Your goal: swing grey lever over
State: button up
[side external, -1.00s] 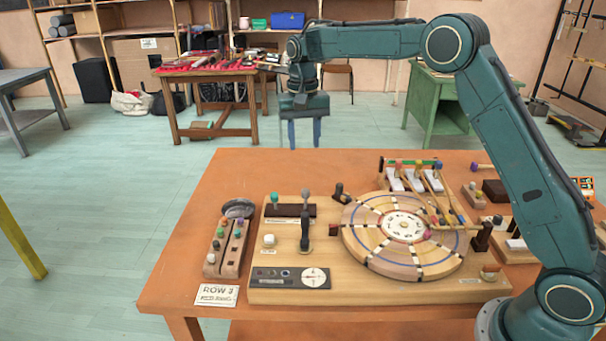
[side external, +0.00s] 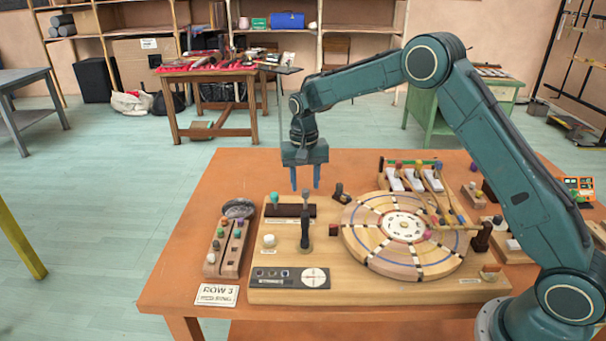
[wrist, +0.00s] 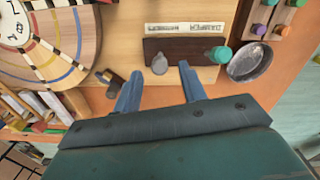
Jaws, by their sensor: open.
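The grey lever (side external: 305,194) has a rounded grey knob and stands at the right end of a dark brown slotted block (side external: 290,211). A teal-knobbed lever (side external: 274,198) stands at the block's left end. In the wrist view the grey knob (wrist: 159,64) appears between and just beyond my fingertips, and the teal knob (wrist: 220,56) is to its right. My gripper (side external: 305,188) is open and empty, pointing down with its blue fingers above and behind the grey lever. I see no contact; the exact height gap is unclear.
A black lever (side external: 305,230) stands in front of the block. A small dark peg (side external: 341,194) and the wooden wheel (side external: 372,216) lie to the right. A round metal dish (side external: 239,208) and a knobbed wooden rack (side external: 226,250) are left.

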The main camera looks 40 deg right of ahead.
jog(key=shift+f, duration=0.85)
grip_shut()
jog(key=shift+w+d, duration=0.1)
jog(key=shift+w, duration=0.05)
jog(key=shift+w+d+g+y, duration=0.2)
jog(key=shift+w+g+y, duration=0.35)
jog(key=shift+y, duration=0.25)
jog(key=shift+d, duration=0.1)
jog(key=shift+d+g, duration=0.15)
jog(key=shift+g, duration=0.2)
